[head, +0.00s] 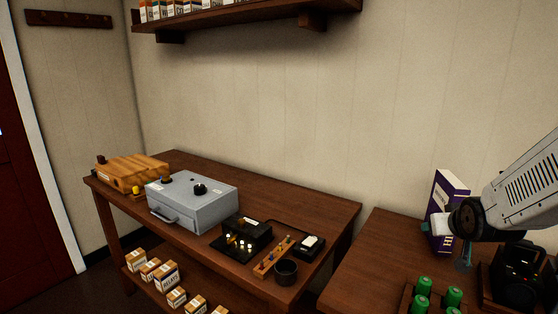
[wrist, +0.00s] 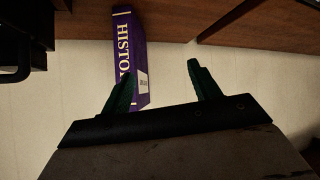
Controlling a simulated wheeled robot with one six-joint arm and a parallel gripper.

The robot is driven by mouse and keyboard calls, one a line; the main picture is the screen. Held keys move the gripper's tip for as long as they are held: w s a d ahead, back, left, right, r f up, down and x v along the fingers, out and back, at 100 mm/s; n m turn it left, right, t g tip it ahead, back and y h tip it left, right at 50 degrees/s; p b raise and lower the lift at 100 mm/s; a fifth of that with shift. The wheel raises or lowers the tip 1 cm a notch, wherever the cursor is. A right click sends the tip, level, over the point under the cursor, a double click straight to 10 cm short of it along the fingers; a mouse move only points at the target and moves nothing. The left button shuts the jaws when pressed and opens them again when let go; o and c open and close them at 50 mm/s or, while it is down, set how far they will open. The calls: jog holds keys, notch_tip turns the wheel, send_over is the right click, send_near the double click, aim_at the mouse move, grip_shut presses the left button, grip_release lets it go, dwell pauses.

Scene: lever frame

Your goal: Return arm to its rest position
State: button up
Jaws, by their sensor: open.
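My arm (head: 530,188) reaches in from the right edge in the head view, above the right-hand table. My gripper (head: 463,262) hangs below the wrist, partly hidden and small there, in front of a purple book (head: 447,186). In the wrist view my gripper (wrist: 162,68) shows two dark green fingers spread apart with nothing between them. The purple book, with HISTORY lettering (wrist: 125,50), stands beyond the left finger there. I cannot tell whether the finger touches it.
Green cylinders (head: 424,285) in a tray and a black device (head: 518,272) sit close below my arm. The left table holds a grey box (head: 192,204), a wooden box (head: 133,172) and a black lever unit (head: 246,234). A shelf (head: 250,18) crosses the wall above.

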jog(key=s+a+r+g+y, duration=0.1)
jog(key=s+a, duration=0.3)
jog(key=s, duration=0.5)
jog(key=s+a+r+g, duration=0.3)
jog(key=s+a+g, duration=0.1)
jog(key=s, duration=0.6)
jog(key=s+a+r+n+g+y, duration=0.1)
jog(key=s+a+r+g, duration=0.1)
jog(key=s+a, duration=0.3)
jog(key=s+g, duration=0.1)
jog(key=s, duration=0.3)
jog(key=shift+s+a+r+y, duration=0.15)
jog(key=shift+s+r+y, duration=0.15)
jog(key=shift+r, duration=0.1)
